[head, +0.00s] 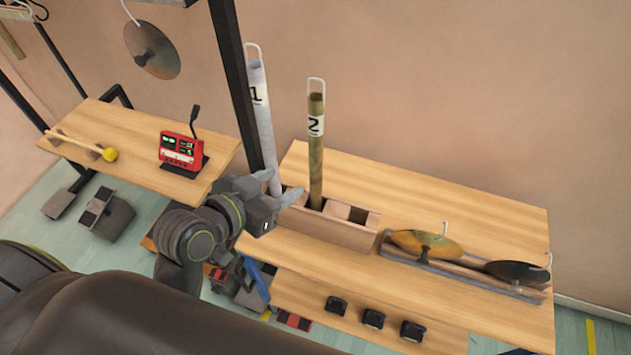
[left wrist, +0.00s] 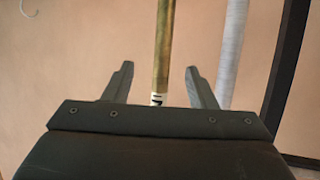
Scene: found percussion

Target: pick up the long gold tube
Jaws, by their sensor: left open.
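The long gold tube (head: 316,165) stands upright in a wooden block holder (head: 335,232) on the right table. It has a white label marked 2 and a pale wire loop on top. My left gripper (head: 284,189) is open, just left of the tube's lower part and in front of the silver tube's foot. In the left wrist view the gold tube (left wrist: 163,45) rises between the two spread fingers (left wrist: 160,72), with part of its label showing. The fingers appear clear of it. My right gripper is not in view.
A silver tube (head: 262,125) marked 1 stands close left of the gold one. A black post (head: 233,75) rises beside it. Cymbals (head: 425,243) lie on a rack at right. A red device (head: 181,150) and a mallet (head: 85,146) are on the left table.

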